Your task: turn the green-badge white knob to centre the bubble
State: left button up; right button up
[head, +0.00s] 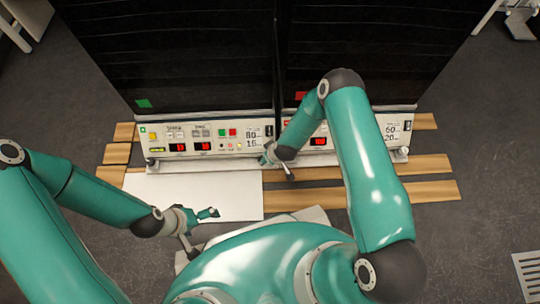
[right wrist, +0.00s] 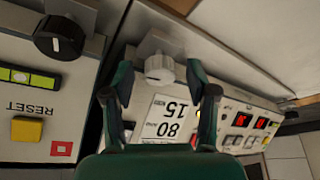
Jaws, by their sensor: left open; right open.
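The left unit has a green badge (head: 143,103) on its dark front. A white knob (right wrist: 159,69) sits under the right end of that unit's panel, beside the 80/15 label (right wrist: 168,117). My right gripper (right wrist: 159,88) is open, with one finger on each side of the knob in the right wrist view; I cannot tell whether they touch it. In the head view this gripper (head: 277,167) hides the knob. My left gripper (head: 200,228) is open and empty above the white board. The green-badge unit's bubble is too small to make out.
The neighbouring red-badge unit (right wrist: 62,149) has a black knob (right wrist: 60,37), a yellow-green bubble vial (right wrist: 28,78) and a yellow reset button (right wrist: 26,129), close to my right gripper. Wooden slats (head: 420,190) and a white board (head: 240,198) lie in front of the units.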

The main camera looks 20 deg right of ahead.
jog(key=v, duration=1.1)
jog(key=shift+s+r, duration=0.25)
jog(key=shift+r, duration=0.1)
